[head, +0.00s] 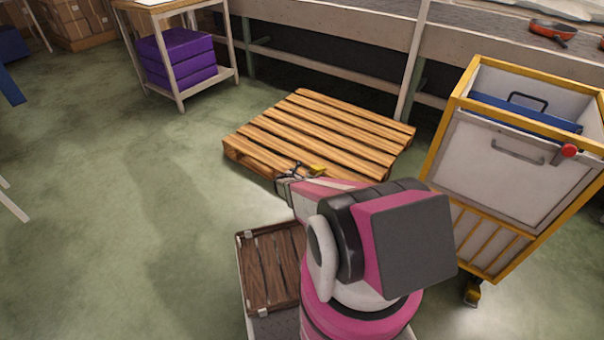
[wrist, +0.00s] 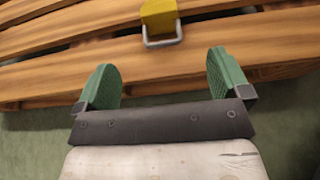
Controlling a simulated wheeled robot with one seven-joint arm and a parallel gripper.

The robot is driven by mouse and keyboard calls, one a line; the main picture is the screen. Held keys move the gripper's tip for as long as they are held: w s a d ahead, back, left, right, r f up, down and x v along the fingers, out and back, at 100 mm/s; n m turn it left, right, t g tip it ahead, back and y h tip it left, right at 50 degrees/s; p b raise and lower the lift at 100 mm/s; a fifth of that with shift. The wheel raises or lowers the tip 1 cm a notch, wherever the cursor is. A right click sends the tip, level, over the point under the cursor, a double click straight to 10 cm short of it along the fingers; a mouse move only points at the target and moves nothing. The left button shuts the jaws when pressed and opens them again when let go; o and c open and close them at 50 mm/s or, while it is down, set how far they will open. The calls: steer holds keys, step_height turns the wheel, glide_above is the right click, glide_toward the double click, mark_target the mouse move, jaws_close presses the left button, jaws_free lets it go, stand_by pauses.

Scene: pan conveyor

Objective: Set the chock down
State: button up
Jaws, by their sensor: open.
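The chock (head: 318,170) is a small yellow block with a grey metal loop handle. It rests on the near edge of the wooden pallet (head: 330,126). In the wrist view the chock (wrist: 159,20) is at the top centre, ahead of my gripper and apart from it. My gripper (wrist: 164,75) has two green-padded fingers spread wide with nothing between them. In the head view my gripper (head: 292,172) is at the pallet's near edge, just left of the chock, and is small and partly hidden by my own arm.
A yellow-framed cart (head: 520,150) with a blue case stands at the right. A table (head: 180,10) with purple boxes (head: 178,58) below is at the back left. The conveyor (head: 385,40) runs behind the pallet and carries a red pan (head: 552,31).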

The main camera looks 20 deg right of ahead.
steer(key=s+r+m+g+y, duration=0.1)
steer(key=s+r+m+g, duration=0.2)
steer(key=s+r+m, duration=0.4)
steer(key=s+r+m+g+y, duration=0.15)
steer(key=s+r+m, duration=0.35)
steer(key=r, duration=0.5)
steer(key=s+a+r+m+g+y, duration=0.2)
steer(key=s+a+r+m+y, duration=0.2)
steer(key=s+a+r+m, duration=0.1)
steer(key=s+a+r+m+g+y, duration=0.1)
steer(key=s+a+r+m+y, duration=0.3)
steer(key=r, duration=0.7)
steer(key=s+a+m, duration=0.2)
steer(key=s+m, duration=0.2)
steer(key=shift+s+r+g, duration=0.15)
steer(key=shift+s+g, duration=0.2)
